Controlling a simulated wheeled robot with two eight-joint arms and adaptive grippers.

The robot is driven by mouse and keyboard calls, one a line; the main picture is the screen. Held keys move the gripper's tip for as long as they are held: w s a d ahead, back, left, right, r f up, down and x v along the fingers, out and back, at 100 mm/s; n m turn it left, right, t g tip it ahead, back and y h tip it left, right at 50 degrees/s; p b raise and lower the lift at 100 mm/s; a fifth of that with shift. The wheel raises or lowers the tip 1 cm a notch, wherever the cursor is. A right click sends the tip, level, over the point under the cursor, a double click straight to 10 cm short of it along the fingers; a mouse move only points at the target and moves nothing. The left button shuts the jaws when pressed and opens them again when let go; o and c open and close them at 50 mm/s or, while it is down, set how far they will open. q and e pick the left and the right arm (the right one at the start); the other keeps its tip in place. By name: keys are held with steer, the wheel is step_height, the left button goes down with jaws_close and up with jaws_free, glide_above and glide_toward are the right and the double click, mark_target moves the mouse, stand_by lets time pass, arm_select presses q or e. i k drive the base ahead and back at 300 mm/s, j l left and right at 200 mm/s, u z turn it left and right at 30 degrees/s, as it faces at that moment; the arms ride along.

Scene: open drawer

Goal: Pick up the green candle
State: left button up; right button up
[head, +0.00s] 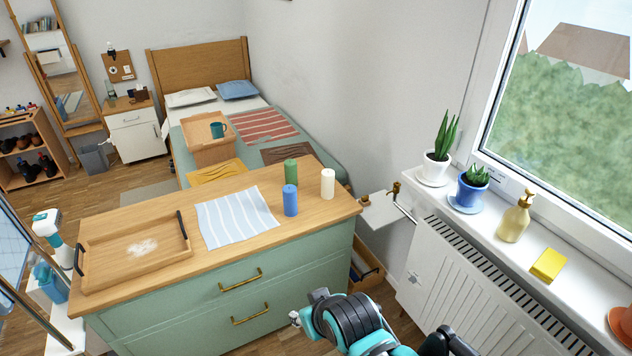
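The green candle (291,172) stands upright on the wooden top of the green dresser (165,313), near its back edge. A blue candle (290,200) stands just in front of it and covers its lower part. A white candle (328,184) stands to its right, apart from it. A teal and black part of my arm shows at the bottom, in front of the dresser and well below the candles. I cannot make out a gripper on it. My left gripper is out of view.
A striped cloth (237,215) and a wooden tray (134,252) with white powder lie left of the candles. The dresser's front right top is bare. A radiator (470,300) and windowsill with plants and a soap bottle (514,217) stand at right. A bed is behind.

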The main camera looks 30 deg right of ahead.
mark_target(290, 166)
steer(key=i+z, duration=0.1)
steer(key=z, duration=1.7)
steer(key=i+j+z, duration=0.25)
steer(key=i+j, duration=0.85)
steer(key=j, duration=0.1)
